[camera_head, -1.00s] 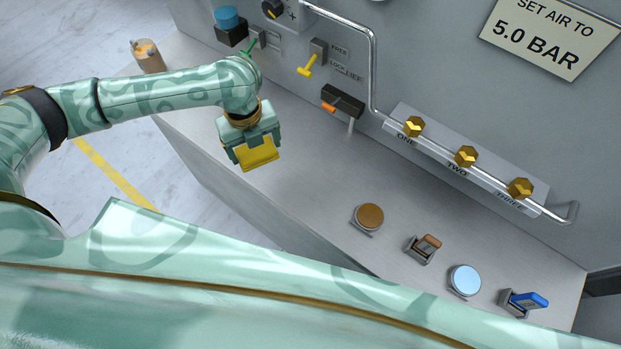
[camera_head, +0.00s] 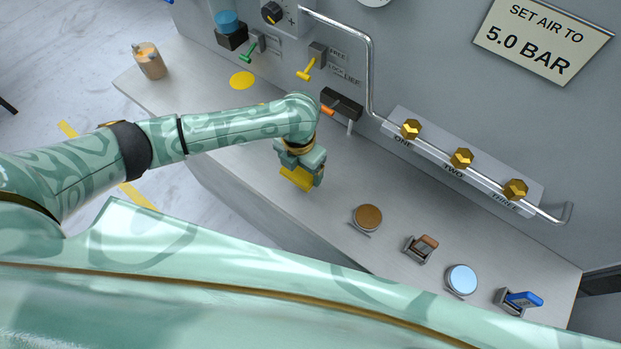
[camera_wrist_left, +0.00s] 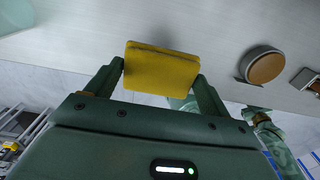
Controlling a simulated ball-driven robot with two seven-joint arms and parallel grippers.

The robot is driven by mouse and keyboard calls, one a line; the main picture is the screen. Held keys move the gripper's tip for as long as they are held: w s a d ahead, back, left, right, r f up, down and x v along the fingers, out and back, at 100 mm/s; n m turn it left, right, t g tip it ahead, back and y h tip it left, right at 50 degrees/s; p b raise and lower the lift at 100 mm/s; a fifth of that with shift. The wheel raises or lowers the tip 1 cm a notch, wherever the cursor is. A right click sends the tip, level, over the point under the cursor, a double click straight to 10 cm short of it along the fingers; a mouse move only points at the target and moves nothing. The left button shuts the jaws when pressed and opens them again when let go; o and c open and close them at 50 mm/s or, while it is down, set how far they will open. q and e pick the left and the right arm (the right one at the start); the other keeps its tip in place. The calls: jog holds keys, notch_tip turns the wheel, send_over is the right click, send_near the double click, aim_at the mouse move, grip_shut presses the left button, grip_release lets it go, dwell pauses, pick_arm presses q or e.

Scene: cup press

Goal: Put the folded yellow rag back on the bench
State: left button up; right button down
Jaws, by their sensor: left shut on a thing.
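The folded yellow rag (camera_head: 297,178) is between the fingers of my left gripper (camera_head: 300,172), over the front part of the grey bench (camera_head: 222,125). The left wrist view shows the rag (camera_wrist_left: 161,69) as a flat yellow block, with a finger of the left gripper (camera_wrist_left: 160,82) against each side. The gripper is shut on it. I cannot tell for sure whether the rag touches the bench top. My right gripper is not in the head view.
A brown round disc (camera_head: 367,217), a brown-topped clip (camera_head: 421,248), a light blue disc (camera_head: 461,279) and a blue-handled piece (camera_head: 522,300) stand to the right along the bench. A yellow spot (camera_head: 242,80) lies farther left. A tan cup (camera_head: 150,61) stands at the far left end.

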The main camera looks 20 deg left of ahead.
aim_at(310, 178)
pick_arm(q)
jog(key=shift+w+d+f, duration=0.2)
jog(key=shift+d+f, duration=0.5)
jog(key=shift+f, duration=0.25)
jog(key=f, duration=0.1)
jog(key=d+f+b, duration=0.1)
jog(key=f, duration=0.1)
jog(key=shift+w+f+b, duration=0.1)
jog(key=shift+f+b, duration=0.1)
jog(key=shift+b, duration=0.1)
jog(key=shift+a+f, duration=0.1)
jog(key=shift+f, duration=0.2)
jog(key=shift+f, duration=0.1)
jog(key=o, duration=0.8)
notch_tip(310, 178, up, 12)
jog(key=p, duration=0.4)
